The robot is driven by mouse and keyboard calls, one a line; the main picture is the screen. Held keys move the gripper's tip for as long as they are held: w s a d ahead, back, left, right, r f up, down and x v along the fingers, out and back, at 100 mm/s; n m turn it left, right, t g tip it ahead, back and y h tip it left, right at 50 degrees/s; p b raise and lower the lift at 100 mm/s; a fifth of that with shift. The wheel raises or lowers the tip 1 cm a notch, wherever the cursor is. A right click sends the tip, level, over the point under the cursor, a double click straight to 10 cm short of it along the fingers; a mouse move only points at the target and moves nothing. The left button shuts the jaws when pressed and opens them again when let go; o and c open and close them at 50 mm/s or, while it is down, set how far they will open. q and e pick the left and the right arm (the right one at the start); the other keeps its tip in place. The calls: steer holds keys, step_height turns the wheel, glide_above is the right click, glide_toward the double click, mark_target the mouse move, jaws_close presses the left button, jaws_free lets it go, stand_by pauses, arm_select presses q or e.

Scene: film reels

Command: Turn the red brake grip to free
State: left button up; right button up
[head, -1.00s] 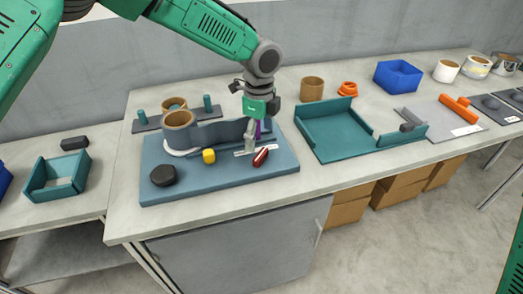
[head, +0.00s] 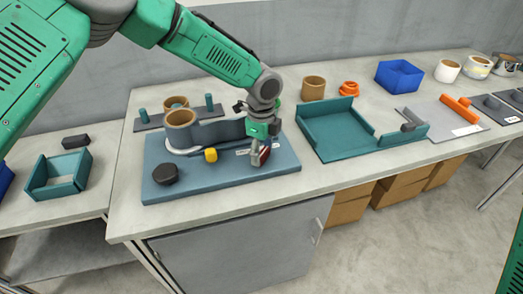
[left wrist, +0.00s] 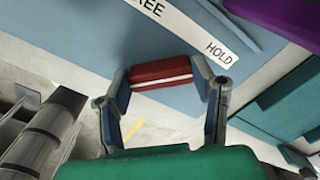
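The red brake grip (head: 265,154), a short bar with a white line, sits on the right part of the blue base board (head: 222,184). My left gripper (head: 261,156) is down at the grip and hides part of it. In the left wrist view the red grip (left wrist: 163,75) lies between my two fingers (left wrist: 162,86) and fills the gap. I cannot tell whether they press on it. A white label strip (left wrist: 187,30) beside it reads "HOLD" at one end and "...REE" at the other; a finger does not cover these letters. My right gripper is not in view.
On the board stand a grey housing with a tan cylinder (head: 181,118), a yellow knob (head: 210,155) and a black knob (head: 166,174). A teal tray (head: 335,136) is close on the right. The bench front is clear.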

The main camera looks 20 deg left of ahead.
arm_select(q)
steer(key=shift+w+a+r+n, duration=0.1)
steer(key=shift+a+n, duration=0.05)
steer(key=shift+n, duration=0.15)
steer(key=n+p, duration=0.1)
steer(key=n, duration=0.1)
steer(key=shift+n, duration=0.4)
steer(key=n+p, duration=0.1)
steer(key=n, duration=0.4)
steer(key=n+p, duration=0.1)
steer(key=n, duration=0.4)
steer(key=shift+s, duration=0.2)
steer(key=n, duration=0.4)
steer(key=shift+s, duration=0.1)
steer(key=shift+d+n, duration=0.2)
steer(key=shift+n, duration=0.1)
steer(key=shift+s+f, duration=0.15)
steer(key=shift+f, duration=0.1)
steer(key=o, duration=1.2)
steer(key=shift+c, duration=0.2)
steer(key=shift+r, duration=0.1)
